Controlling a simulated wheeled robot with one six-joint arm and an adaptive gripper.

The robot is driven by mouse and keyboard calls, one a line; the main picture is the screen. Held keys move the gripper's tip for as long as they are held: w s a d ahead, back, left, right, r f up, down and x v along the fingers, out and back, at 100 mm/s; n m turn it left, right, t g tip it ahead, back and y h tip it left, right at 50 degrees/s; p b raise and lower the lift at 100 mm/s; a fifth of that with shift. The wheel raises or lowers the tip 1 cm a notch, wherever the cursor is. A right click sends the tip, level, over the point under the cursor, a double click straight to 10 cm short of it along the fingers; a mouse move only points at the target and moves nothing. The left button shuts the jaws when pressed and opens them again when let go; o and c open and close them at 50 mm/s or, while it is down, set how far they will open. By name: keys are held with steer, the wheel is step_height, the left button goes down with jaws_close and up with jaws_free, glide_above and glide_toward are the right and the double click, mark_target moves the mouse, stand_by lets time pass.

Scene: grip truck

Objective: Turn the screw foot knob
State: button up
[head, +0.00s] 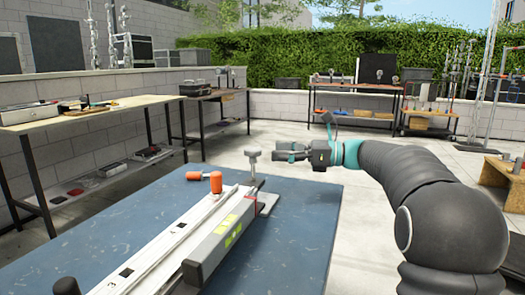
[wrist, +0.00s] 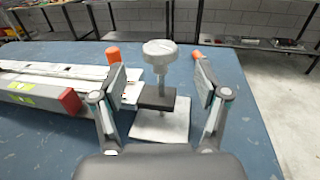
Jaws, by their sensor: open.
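The screw foot knob (wrist: 159,52) is a pale grey disc on top of an upright threaded screw. In the wrist view the screw runs down through a dark bracket (wrist: 156,97) above a pale foot plate (wrist: 160,122). In the head view the knob (head: 252,155) stands at the far end of a long rail assembly (head: 170,240) on the blue table. My gripper (wrist: 162,80) is open, with one finger left and one right of the screw. I see no contact with the knob. In the head view my gripper (head: 280,150) is right of the knob.
The table is clear to the right of the foot plate. Workbenches with tools stand at the left (head: 85,112) and back (head: 355,117).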

steer(key=shift+s+d, duration=0.2)
steer(key=shift+d, duration=0.95)
steer(key=shift+s+d, duration=0.15)
steer(key=shift+d, duration=1)
